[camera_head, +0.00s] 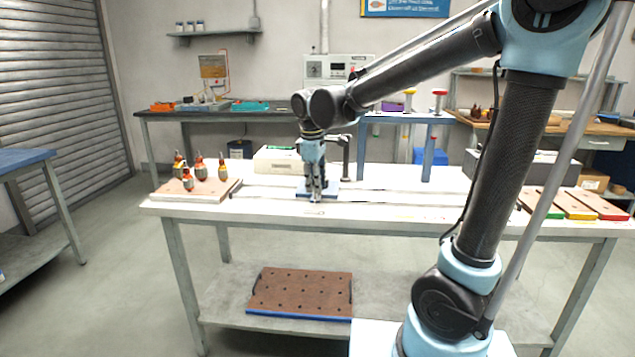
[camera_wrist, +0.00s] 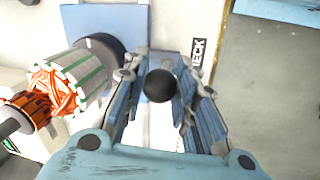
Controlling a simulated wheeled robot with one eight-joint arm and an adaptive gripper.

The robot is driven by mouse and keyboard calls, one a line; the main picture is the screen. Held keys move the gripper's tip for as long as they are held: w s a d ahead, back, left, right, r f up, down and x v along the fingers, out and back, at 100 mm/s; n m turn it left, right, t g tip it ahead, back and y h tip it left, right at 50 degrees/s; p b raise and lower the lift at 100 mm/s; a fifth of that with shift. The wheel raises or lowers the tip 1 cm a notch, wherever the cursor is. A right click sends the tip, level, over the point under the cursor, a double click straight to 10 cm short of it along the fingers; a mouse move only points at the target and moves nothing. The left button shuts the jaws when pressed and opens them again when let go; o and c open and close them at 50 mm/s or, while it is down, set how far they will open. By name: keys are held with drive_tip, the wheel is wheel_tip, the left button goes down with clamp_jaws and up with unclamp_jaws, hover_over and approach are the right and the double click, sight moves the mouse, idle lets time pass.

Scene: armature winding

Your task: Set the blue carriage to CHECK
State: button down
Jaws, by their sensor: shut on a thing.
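The blue carriage (camera_head: 333,187) is on the white bench, partly hidden behind my gripper (camera_head: 315,192) in the head view. In the wrist view its blue plate (camera_wrist: 112,22) shows at the top left. My gripper (camera_wrist: 162,75) is shut on a round black knob (camera_wrist: 159,86), which sits between its fingers. A label (camera_wrist: 197,51) reading "ECK", its start hidden by a finger, lies just beyond the right finger. An armature (camera_wrist: 72,82) with orange windings lies left of the fingers, its end against a dark round part (camera_wrist: 105,50).
A wooden board (camera_head: 190,190) with several armatures stands at the bench's left end. A dark post (camera_head: 346,160) and a pale box (camera_head: 277,158) stand behind my gripper. Green, yellow and red strips (camera_head: 574,205) lie at the right end.

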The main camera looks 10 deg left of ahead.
drive_tip(key=shift+w+r, duration=0.15)
drive_tip(key=shift+w, duration=0.05)
drive_tip(key=c, duration=1.3)
unclamp_jaws()
drive_tip(key=shift+s, duration=0.1)
drive_tip(key=r, duration=0.4)
drive_tip(key=s+r, duration=0.1)
drive_tip(key=r, duration=0.2)
drive_tip(key=s+r, duration=0.1)
drive_tip(key=r, duration=0.3)
drive_tip(key=shift+s+a+r, duration=0.1)
drive_tip(key=shift+r, duration=0.2)
